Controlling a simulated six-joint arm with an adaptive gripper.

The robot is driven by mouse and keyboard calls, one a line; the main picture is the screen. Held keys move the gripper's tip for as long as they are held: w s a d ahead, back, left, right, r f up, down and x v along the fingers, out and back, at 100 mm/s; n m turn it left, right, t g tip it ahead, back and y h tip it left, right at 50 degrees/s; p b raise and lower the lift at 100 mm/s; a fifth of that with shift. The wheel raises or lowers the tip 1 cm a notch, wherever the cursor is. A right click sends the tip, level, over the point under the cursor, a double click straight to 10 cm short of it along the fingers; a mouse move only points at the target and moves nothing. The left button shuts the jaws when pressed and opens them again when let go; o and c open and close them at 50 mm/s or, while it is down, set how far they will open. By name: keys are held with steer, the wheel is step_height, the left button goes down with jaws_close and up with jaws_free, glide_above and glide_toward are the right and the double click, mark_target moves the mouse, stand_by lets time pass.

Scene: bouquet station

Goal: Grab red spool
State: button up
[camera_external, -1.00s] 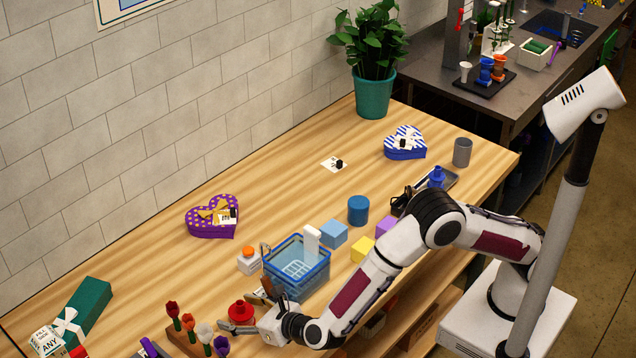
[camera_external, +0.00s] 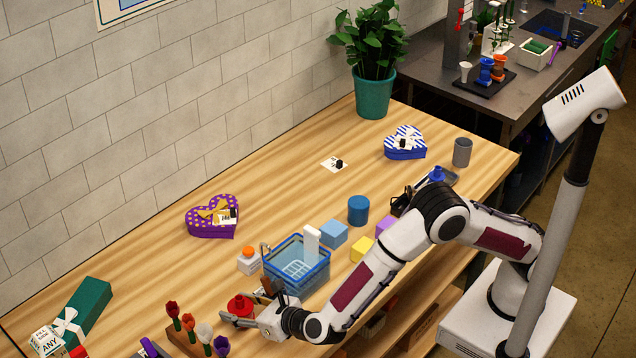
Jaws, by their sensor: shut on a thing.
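The red spool (camera_external: 239,304) is at the front of the wooden table, left of the blue basket. My gripper (camera_external: 240,310) is at the spool, with a finger on its near side. It is shut on the spool. The spool looks upright, with its red top showing and its lower part hidden by the finger. I cannot tell whether it is clear of the table.
The blue wire basket (camera_external: 297,267) stands close to the right of my gripper. Flowers in a wooden rack (camera_external: 183,340) are close on the left. A white box with an orange top (camera_external: 249,261) is behind. The table is clear toward the purple heart box (camera_external: 212,218).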

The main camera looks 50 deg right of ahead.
mark_target(241, 291)
step_height(241, 291, up, 8)
steer(key=shift+r, duration=0.1)
stand_by(0.4)
